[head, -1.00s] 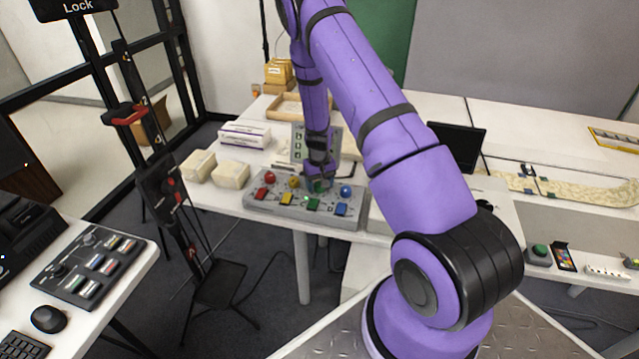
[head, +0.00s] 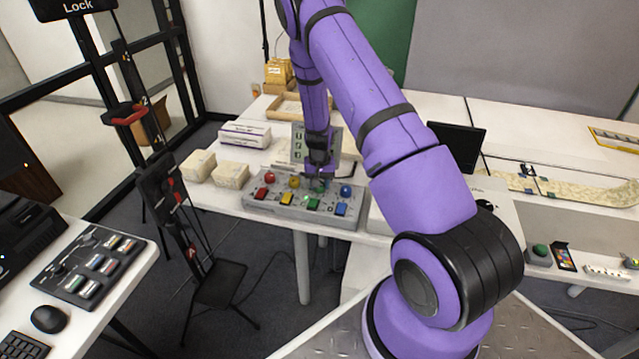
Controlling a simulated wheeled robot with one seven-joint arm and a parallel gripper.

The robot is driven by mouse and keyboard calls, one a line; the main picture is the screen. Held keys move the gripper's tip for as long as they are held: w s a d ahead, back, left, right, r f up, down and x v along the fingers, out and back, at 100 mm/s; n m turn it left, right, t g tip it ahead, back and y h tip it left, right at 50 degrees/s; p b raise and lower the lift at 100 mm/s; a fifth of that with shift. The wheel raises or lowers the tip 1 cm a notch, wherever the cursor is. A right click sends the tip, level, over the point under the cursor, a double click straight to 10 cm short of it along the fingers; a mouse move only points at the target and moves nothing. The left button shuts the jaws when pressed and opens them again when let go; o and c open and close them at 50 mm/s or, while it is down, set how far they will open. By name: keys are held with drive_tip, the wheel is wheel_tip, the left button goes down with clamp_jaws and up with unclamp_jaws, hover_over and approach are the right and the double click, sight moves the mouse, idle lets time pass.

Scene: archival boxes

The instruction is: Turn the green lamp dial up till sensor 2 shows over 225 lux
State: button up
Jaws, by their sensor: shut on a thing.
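The grey control panel (head: 272,206) sits near the front edge of the white table, with red, yellow, green and blue round dials and a coloured square under each. My gripper (head: 319,181) points down over the green dial (head: 319,187) and is shut on it; the arm's end partly hides the dial. A grey display (head: 298,143) with several small green readouts stands behind the panel, partly covered by my arm. Its numbers are too small to read, so sensor 2's value cannot be told.
Two cream boxes (head: 231,174) and a white box (head: 245,134) lie left of the panel. A wooden tray (head: 285,108) is behind. A black stand (head: 217,284) is at the front left, and a dark screen (head: 458,146) stands right of my arm.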

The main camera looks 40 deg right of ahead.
drive_tip(key=m, duration=0.4)
drive_tip(key=shift+m, duration=0.3)
idle(0.3)
drive_tip(key=o, duration=0.9)
wheel_tip(320, 180, up, 11)
drive_tip(key=shift+f, duration=0.1)
idle(0.5)
